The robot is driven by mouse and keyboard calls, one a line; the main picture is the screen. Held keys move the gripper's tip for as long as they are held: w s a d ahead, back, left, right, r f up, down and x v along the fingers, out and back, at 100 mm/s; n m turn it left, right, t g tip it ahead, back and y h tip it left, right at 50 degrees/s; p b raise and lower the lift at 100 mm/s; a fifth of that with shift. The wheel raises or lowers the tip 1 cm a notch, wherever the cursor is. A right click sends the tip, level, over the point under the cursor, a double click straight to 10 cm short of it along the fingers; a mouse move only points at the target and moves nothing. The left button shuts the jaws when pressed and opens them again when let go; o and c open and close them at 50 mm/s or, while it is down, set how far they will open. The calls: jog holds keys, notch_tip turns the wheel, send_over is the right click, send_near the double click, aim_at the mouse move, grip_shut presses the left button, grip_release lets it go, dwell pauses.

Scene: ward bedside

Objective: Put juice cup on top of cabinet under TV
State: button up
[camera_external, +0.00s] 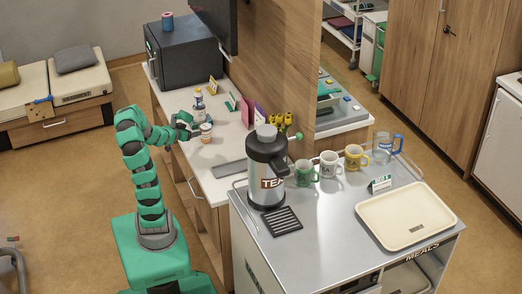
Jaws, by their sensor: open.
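A small juice cup (206,133), white with an orange-brown band, appears upright on the white top of the cabinet (212,154) below the TV. The TV (220,22) is a dark panel at the top, seen nearly edge-on. My gripper (194,128) is open over the cabinet's left edge, just left of the cup. The fingers are small in this view, and I cannot tell whether they touch the cup.
A bottle (198,103), a pink card (247,110) and yellow flowers (282,123) stand near the cup. A dark fridge-like box (185,60) stands behind. A tea dispenser (267,170), mugs and a cream tray (405,214) occupy the metal cart (325,225) in front.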

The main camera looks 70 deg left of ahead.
jog(key=w+d+r+m, duration=0.1)
jog(key=w+d+r, duration=0.2)
jog(key=w+r, duration=0.5)
jog(key=w+d+r+m, duration=0.1)
jog(key=w+d+r, duration=0.3)
jog(key=r, duration=0.5)
jog(key=w+d+r+m+t+h, duration=0.1)
jog(key=w+d+r, duration=0.2)
jog(key=d+r, duration=0.35)
jog(key=w+d+r+t, duration=0.1)
jog(key=w+d+r, duration=0.35)
jog(key=r, duration=0.25)
jog(key=s+d+r+m+h, duration=0.1)
jog(key=d+r+h, duration=0.1)
jog(key=d+r, duration=0.3)
jog(key=s+d+r+m+t+h, duration=0.1)
jog(key=d+r, duration=0.4)
jog(key=d, duration=0.7)
jog(key=s+d+r+m+h, duration=0.1)
jog(key=s+d+r+h, duration=0.2)
jog(key=d+r, duration=0.2)
jog(key=d, duration=0.3)
jog(key=shift+d+r+t, duration=0.35)
jog(key=shift+d+t, duration=0.05)
jog(key=shift+s, duration=0.1)
notch_tip(320, 180, up, 6)
jog(key=p, duration=0.5)
jog(key=shift+f+p, duration=0.25)
jog(key=shift+p, duration=0.05)
